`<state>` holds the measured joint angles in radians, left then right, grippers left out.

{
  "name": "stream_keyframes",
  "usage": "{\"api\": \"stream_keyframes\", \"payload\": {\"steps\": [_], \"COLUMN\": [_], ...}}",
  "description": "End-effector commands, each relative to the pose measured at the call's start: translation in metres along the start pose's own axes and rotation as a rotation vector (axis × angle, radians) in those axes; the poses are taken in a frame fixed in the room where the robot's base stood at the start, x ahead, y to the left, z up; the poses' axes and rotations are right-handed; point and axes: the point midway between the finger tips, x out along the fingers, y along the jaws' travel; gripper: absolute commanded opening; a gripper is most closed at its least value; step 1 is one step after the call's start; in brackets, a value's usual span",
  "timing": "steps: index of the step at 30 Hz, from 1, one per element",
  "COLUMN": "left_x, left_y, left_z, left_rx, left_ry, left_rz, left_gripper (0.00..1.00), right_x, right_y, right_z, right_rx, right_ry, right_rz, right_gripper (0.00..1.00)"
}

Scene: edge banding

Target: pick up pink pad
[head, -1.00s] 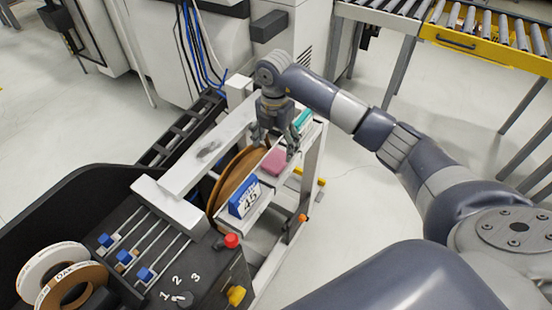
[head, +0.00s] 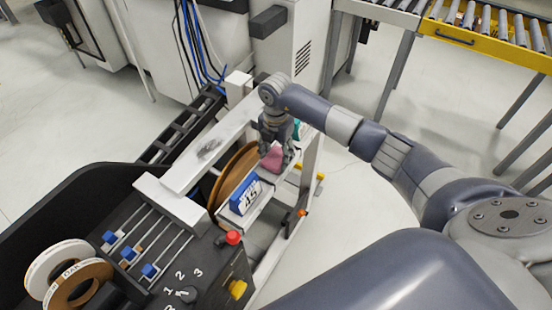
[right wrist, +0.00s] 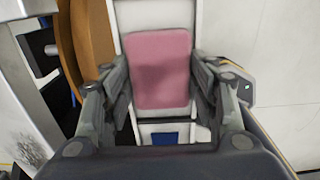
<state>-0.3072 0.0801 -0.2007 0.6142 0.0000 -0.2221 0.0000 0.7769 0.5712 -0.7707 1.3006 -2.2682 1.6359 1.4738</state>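The pink pad (head: 272,159) lies on a narrow light shelf (head: 257,209) beside the brown roll; it also shows in the right wrist view (right wrist: 160,68). My right gripper (head: 276,164) is pointed down over the pad and partly covers it in the head view. In the right wrist view its open fingers (right wrist: 160,103) stand on either side of the pad's near part. A narrow gap shows at the right finger; contact at the left finger is hard to tell. My left gripper is not in view.
A blue box marked 45 (head: 245,196) stands just in front of the pad on the shelf. A teal item (head: 297,129) is behind it. The brown roll (head: 235,172) stands close on the left. A control panel with a red button (head: 232,237) is nearer.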

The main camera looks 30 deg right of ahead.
Motion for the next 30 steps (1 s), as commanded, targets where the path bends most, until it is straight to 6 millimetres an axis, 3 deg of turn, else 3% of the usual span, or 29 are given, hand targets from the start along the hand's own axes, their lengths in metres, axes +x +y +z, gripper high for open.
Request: {"api": "stream_keyframes", "payload": {"steps": [11,20,30], "left_x": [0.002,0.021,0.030], "left_y": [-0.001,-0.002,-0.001], "left_z": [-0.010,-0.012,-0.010], "left_rx": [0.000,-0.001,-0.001], "left_ry": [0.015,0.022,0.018], "left_rz": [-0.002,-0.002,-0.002], "left_gripper": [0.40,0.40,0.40], "right_x": [-0.002,-0.035,-0.037], "right_y": [0.000,0.000,-0.045], "right_z": [0.000,0.001,-0.025], "right_rx": [0.000,-0.001,-0.002], "right_ry": [-0.001,-0.003,-0.001], "right_rz": [0.000,0.004,-0.001], "right_gripper": [0.37,0.37,0.37]}}
